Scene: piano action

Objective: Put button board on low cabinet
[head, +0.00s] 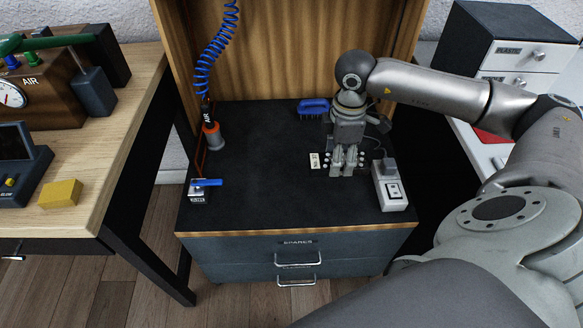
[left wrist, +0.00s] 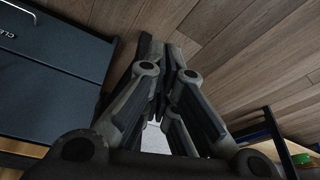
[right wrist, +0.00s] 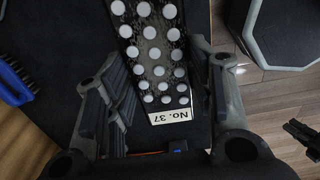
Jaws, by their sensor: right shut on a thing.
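The button board (right wrist: 153,52) is dark with rows of white round buttons and a white "No. 37" label. It lies between the fingers of my right gripper (right wrist: 165,90), which is shut on it. In the head view the board (head: 314,160) shows at the right part of the black top of the low cabinet (head: 262,180), mostly hidden under my right gripper (head: 343,163). I cannot tell whether it touches the top. My left gripper (left wrist: 162,50) is shut and empty above the floor, outside the head view.
On the cabinet top are a white switch box (head: 392,187) close right of the board, a blue brush (head: 313,106) behind, an orange-based air nozzle (head: 213,135), and a blue-handled item (head: 205,183). The middle is clear. A wooden workbench (head: 130,130) stands left.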

